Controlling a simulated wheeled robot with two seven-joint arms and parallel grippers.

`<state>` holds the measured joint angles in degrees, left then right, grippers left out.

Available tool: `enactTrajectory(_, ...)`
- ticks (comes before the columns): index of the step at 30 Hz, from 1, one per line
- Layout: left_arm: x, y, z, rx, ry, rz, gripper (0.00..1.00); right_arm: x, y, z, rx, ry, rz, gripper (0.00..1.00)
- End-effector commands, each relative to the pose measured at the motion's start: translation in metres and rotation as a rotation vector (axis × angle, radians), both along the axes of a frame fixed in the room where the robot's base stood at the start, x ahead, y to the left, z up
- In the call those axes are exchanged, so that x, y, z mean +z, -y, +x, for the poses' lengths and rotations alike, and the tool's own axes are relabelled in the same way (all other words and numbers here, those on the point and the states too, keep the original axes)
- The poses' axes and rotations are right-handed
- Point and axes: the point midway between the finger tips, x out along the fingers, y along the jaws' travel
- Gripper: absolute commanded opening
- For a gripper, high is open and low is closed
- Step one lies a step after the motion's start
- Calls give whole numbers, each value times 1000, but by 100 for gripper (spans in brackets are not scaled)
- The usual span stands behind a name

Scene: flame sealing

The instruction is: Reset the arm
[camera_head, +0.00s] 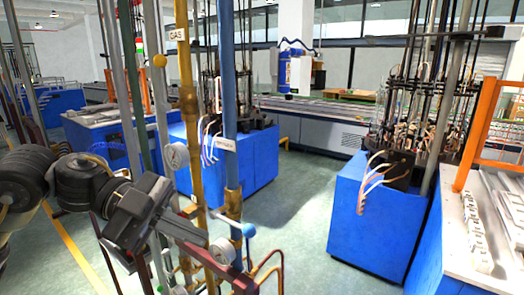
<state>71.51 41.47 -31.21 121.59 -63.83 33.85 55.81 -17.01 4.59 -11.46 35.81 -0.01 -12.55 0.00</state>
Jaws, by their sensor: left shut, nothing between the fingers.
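My left arm (85,180) comes in from the left with dark grey and black joints. My left gripper (195,234) is shut and empty. It points right and slightly down, at the lower part of the upright pipes. Its fingertips are close to the yellow gas pipe (188,110) in the picture; I cannot tell whether they touch it. My right arm and right gripper are not in view.
A blue pipe (227,90) stands beside the yellow one, with round gauges (176,156) and valves near the gripper. Blue machine cabinets (372,225) stand at right and behind. An orange rail (478,130) stands far right. Green floor (290,205) is clear between the cabinets.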

Motion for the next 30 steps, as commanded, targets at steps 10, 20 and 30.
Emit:
enactTrajectory(10, -37, 41, 31, 171, 59, -231, 0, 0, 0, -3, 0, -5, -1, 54)
enactTrajectory(20, -125, 36, 88, 802, -16, -466, 0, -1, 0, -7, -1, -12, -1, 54)
enactTrajectory(30, -334, -73, 34, 1613, -440, -66, 0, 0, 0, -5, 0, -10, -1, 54)
